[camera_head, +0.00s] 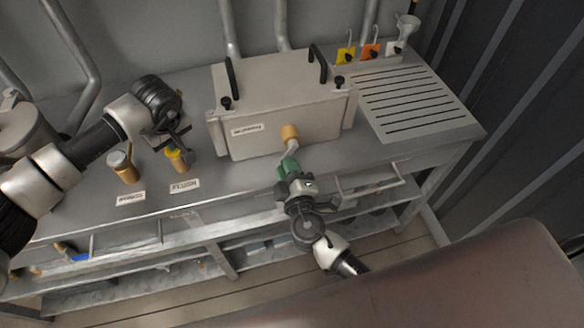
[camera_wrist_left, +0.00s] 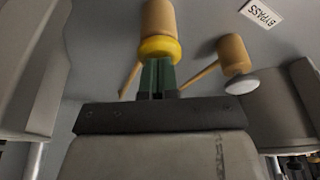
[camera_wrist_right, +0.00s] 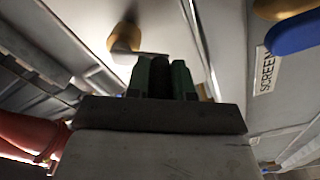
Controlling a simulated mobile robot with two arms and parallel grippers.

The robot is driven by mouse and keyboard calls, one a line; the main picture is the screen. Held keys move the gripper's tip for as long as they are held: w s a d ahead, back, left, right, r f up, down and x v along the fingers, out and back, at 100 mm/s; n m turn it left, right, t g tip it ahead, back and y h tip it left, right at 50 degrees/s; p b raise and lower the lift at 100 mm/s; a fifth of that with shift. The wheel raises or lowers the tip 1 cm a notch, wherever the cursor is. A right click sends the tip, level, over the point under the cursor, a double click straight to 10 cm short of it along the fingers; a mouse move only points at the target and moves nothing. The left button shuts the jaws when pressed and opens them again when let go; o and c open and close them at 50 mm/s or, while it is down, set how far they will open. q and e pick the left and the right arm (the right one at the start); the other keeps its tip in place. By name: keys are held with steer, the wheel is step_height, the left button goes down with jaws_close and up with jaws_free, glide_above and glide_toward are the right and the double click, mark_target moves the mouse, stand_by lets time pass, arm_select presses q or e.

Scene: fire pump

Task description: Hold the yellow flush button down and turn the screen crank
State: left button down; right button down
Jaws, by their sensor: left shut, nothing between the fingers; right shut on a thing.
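The yellow flush button (camera_head: 176,153) tops a brass post on the bench above a label. My left gripper (camera_head: 181,138) is shut and empty, with its fingertips down at the button. In the left wrist view the green fingertips meet the yellow button (camera_wrist_left: 160,48), apparently touching it. The screen crank (camera_head: 290,133) has a brass hub on the front of the grey box, and a short arm. My right gripper (camera_head: 288,165) is shut on the crank's handle end, in front of the box.
The grey box (camera_head: 275,90) with black handles stands on the bench. A brass bypass post (camera_head: 121,165) with a pale cap stands left of the flush button. A slotted drain panel (camera_head: 412,100) lies right of the box. Yellow and orange tags (camera_head: 346,54) hang behind.

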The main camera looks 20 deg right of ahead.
steer(key=shift+a+r+m, duration=0.25)
steer(key=shift+a+m, duration=0.05)
steer(key=shift+m, duration=0.6)
steer(key=shift+a+r+m, duration=0.25)
steer(key=shift+m, duration=0.65)
steer(key=c, duration=1)
jaws_free()
